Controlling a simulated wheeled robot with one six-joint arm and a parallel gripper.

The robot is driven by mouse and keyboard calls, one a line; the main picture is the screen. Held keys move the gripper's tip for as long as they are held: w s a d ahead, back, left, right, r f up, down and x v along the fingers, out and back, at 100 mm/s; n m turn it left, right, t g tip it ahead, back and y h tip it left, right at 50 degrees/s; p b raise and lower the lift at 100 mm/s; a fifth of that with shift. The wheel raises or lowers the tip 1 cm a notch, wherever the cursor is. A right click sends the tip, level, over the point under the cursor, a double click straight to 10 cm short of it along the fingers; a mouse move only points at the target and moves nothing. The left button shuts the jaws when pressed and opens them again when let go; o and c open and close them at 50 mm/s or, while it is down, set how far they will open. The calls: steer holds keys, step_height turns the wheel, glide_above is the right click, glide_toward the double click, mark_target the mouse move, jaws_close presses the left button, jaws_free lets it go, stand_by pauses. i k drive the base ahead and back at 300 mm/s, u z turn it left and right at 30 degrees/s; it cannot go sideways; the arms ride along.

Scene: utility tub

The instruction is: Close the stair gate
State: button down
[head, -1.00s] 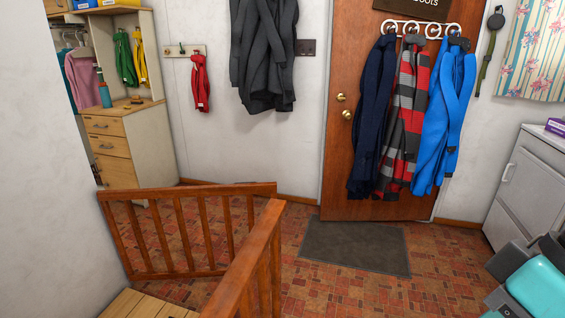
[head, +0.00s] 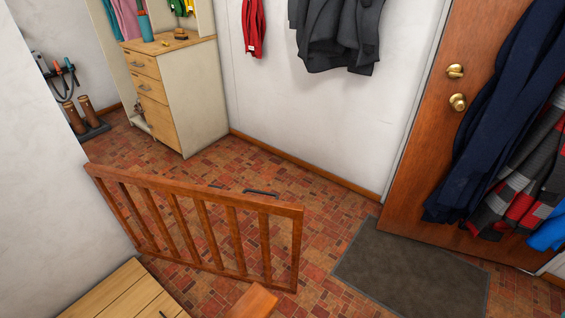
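The stair gate (head: 197,191) is a brown wooden frame with upright bars. In the head view it stands upright at the left centre, with its left end by the white wall and its free end to the right. A dark handle-like piece (head: 261,192) shows just above its top rail near the free end; I cannot tell how it is attached. A wooden rail end (head: 255,301) shows at the bottom edge, apart in the picture from the gate's free end. My gripper is not in view.
Pale wooden boards (head: 118,292) lie at the bottom left. A grey mat (head: 412,268) lies before the brown door (head: 428,150). A drawer cabinet (head: 176,92) stands behind the gate, with boots (head: 80,117) farther left.

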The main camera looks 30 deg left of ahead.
mark_target(264, 206)
steer(key=i, duration=2.05)
steer(key=u, duration=2.45)
